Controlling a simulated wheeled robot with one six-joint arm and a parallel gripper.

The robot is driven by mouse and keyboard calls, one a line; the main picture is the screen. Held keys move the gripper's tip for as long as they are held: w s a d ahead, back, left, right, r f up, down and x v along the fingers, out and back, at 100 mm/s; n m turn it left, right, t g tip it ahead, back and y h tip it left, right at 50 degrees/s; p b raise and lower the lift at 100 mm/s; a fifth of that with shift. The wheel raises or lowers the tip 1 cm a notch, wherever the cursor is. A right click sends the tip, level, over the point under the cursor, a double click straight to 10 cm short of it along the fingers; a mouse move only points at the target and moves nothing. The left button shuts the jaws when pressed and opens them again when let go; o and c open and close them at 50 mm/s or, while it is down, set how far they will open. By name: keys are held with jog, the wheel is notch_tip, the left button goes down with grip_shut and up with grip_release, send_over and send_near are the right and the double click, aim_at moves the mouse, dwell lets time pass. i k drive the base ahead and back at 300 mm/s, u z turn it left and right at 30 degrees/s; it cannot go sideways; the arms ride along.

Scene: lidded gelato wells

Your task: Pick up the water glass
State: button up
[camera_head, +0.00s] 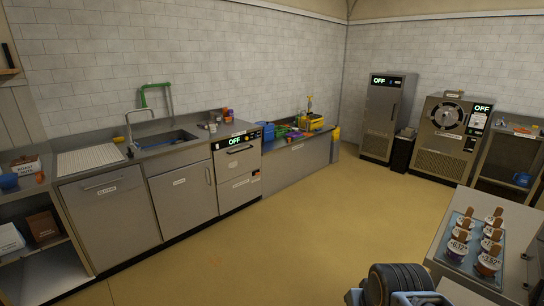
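I cannot make out a water glass for certain. Some small pale items (212,127) stand on the counter right of the sink, too small to tell whether one is a glass. A dark rounded part of my own arm shows at the bottom edge, right of centre. My gripper's fingers are not in view, and I see nothing held.
A steel counter (178,152) with a sink (168,139) and a faucet (130,122) runs along the left wall. A tray of labelled cups (470,262) sits on a near worktop at right. Tall machines (388,118) stand at the back. The yellow floor (290,225) between is clear.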

aim_at(212, 128)
jog(key=u, duration=0.15)
jog(key=i, duration=3)
jog(key=u, duration=1.15)
jog(key=i, duration=2.2)
jog(key=u, duration=0.8)
jog(key=i, duration=0.3)
jog(key=u, duration=0.2)
